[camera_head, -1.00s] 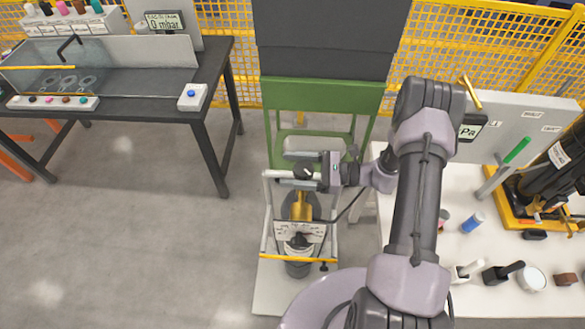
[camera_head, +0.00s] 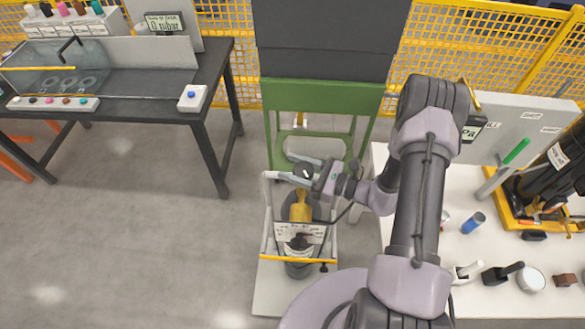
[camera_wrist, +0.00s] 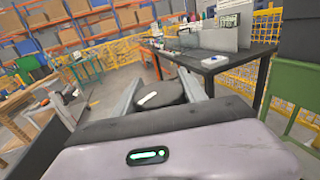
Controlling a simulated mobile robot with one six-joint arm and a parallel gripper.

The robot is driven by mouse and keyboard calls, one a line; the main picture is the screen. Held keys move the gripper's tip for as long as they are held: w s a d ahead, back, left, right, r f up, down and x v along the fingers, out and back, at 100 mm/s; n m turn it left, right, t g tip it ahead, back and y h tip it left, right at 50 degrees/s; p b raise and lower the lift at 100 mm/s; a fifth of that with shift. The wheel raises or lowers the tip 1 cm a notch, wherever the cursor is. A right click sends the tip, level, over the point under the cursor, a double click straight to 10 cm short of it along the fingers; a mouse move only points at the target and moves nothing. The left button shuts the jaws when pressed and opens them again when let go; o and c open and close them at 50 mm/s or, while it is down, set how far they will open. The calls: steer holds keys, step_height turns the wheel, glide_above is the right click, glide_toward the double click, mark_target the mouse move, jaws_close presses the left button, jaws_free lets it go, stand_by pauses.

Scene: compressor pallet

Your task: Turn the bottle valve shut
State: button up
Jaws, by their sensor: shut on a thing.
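The bottle (camera_head: 300,208), with a yellow upper part, stands in a white-framed carrier on the floor in the head view. Its valve is a round dark knob (camera_head: 303,171) with a white mark, above the bottle. The knob also shows in the wrist view (camera_wrist: 172,92), between the two grey fingers. My gripper (camera_head: 306,173) is shut on the knob, one finger on each side, and is tilted in the head view. The wrist view also shows my gripper (camera_wrist: 163,97). The lower bottle is partly hidden by a label plate and the frame.
A green stand (camera_head: 325,97) with a dark box on it is just behind the carrier. A white table (camera_head: 470,258) with tools lies to the right. A dark workbench (camera_head: 150,77) is at the left, with open floor (camera_head: 130,230) in front.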

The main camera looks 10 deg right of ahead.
steer(key=m+t+h, duration=0.1)
steer(key=h, duration=0.1)
steer(key=m+t+h+b, duration=0.1)
steer(key=m+t+h, duration=0.1)
steer(key=d+m+t+h+b, duration=0.1)
steer(key=m+t+h, duration=0.1)
steer(key=shift+w, duration=0.4)
steer(key=shift+m+t+h, duration=0.3)
steer(key=shift+h, duration=0.1)
steer(key=o, duration=1.4)
steer(key=shift+c, duration=0.2)
steer(key=shift+r, duration=0.15)
